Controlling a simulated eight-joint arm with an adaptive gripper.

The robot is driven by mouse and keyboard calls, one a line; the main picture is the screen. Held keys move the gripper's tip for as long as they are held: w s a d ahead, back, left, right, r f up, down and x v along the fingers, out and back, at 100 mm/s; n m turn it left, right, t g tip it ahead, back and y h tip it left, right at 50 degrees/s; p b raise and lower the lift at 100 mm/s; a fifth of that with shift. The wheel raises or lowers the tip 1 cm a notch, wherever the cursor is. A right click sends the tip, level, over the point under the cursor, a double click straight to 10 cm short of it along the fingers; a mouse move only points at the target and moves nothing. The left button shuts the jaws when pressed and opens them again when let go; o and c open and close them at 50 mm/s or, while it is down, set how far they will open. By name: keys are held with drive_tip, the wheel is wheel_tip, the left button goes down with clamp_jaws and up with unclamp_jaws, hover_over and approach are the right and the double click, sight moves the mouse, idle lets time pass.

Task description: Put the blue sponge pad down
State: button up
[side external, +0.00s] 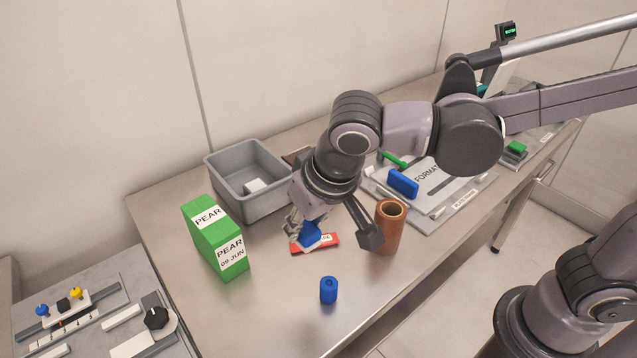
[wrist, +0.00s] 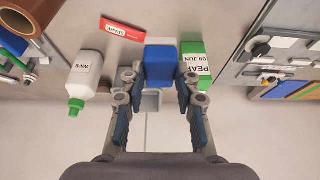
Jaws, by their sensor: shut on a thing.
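The blue sponge pad (side external: 311,236) is between the fingers of my gripper (side external: 305,224), which is shut on it. In the wrist view the pad (wrist: 160,63) shows as a blue block between both fingertips (wrist: 160,82). In the side view the pad overlaps a flat red piece with a white label (side external: 325,241). In the wrist view that red piece (wrist: 123,29) lies apart from the pad, up and left. I cannot tell whether the pad touches the bench. My fingers hide part of the pad in the side view.
A green PEAR box (side external: 229,255) stands left of my gripper, and a brown tube (side external: 391,238) right. A blue cylinder (side external: 328,291) stands in front. A grey bin (side external: 222,177) is behind. A white bottle (wrist: 86,72) shows in the wrist view. The front bench (side external: 270,320) has free room.

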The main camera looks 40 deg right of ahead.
sight(305, 246)
wheel_tip(305, 246, down, 5)
drive_tip(key=shift+r, duration=0.1)
drive_tip(key=shift+a+f, duration=0.15)
drive_tip(key=shift+f, duration=0.1)
drive_tip(key=s+a+f, duration=0.1)
drive_tip(key=a+f, duration=0.1)
drive_tip(key=a, duration=0.1)
drive_tip(key=s+a+f, duration=0.1)
drive_tip(key=a+f, duration=0.1)
drive_tip(key=a, duration=0.2)
drive_tip(key=s+a+f, duration=0.1)
drive_tip(key=a+f, duration=0.2)
drive_tip(key=shift+s+a, duration=0.2)
drive_tip(key=shift+a, duration=0.15)
drive_tip(key=shift+f, duration=1.95)
drive_tip(key=shift+f, duration=0.15)
drive_tip(key=o, duration=0.9)
